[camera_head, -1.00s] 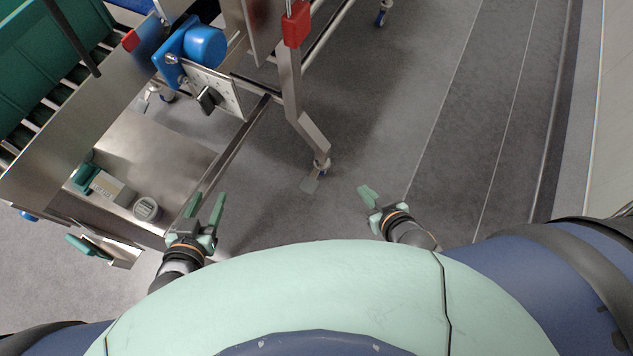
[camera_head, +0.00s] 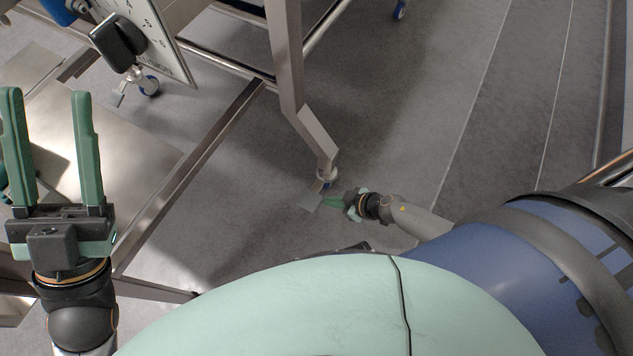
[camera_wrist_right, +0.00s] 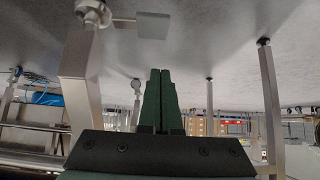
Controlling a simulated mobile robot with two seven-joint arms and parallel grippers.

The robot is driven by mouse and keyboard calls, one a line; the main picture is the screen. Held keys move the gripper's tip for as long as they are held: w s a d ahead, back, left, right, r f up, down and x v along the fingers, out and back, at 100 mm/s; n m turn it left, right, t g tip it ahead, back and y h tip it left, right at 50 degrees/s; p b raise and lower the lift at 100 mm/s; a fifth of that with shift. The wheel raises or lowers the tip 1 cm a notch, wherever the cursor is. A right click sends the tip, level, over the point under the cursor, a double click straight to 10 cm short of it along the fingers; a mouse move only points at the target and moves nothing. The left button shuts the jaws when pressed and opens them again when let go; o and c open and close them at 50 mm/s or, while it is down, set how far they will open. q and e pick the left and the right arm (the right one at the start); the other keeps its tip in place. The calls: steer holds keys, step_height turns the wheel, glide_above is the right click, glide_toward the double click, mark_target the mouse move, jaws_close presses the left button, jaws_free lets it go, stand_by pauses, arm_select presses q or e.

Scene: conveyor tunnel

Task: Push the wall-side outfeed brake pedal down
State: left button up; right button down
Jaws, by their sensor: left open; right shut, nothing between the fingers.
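The wall-side brake pedal (camera_head: 311,196) is a small flat grey plate beside the caster (camera_head: 326,173) at the foot of the bent steel leg. In the right wrist view, which looks upside down, the pedal (camera_wrist_right: 154,25) sticks out from the caster (camera_wrist_right: 93,13). My right gripper (camera_head: 330,201) is shut and empty, its green fingertips close to the pedal's right edge; I cannot tell if they touch. In the wrist view the shut fingers (camera_wrist_right: 160,75) point forward, with the pedal above them in the picture. My left gripper (camera_head: 45,100) is open and empty, raised at the left.
Another caster (camera_head: 148,85) with a small pedal plate (camera_head: 118,93) stands at the upper left. The steel leg (camera_head: 287,65) and a low frame rail (camera_head: 200,155) bound the space left of the pedal. Grey floor (camera_head: 430,120) is free toward the wall side.

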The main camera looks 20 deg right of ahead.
steer(key=b, duration=0.7)
glide_above(303, 202)
steer(key=s+d, duration=0.2)
steer(key=s, duration=0.1)
step_height(303, 202, down, 7)
steer(key=shift+w+f, duration=0.1)
steer(key=shift+w, duration=0.05)
step_height(303, 202, down, 2)
steer(key=b, duration=0.3)
steer(key=shift+w+a+f, duration=0.1)
steer(key=shift+w+f, duration=0.05)
steer(key=shift+f, duration=0.1)
steer(key=shift+f+b, duration=0.55)
steer(key=shift+b, duration=0.2)
arm_select(q)
step_height(303, 202, down, 13)
steer(key=d, duration=0.1)
steer(key=shift+w+d+n+g, duration=0.2)
steer(key=shift+w+n+g, duration=0.1)
steer(key=shift+g, duration=0.1)
steer(key=shift+r, duration=0.1)
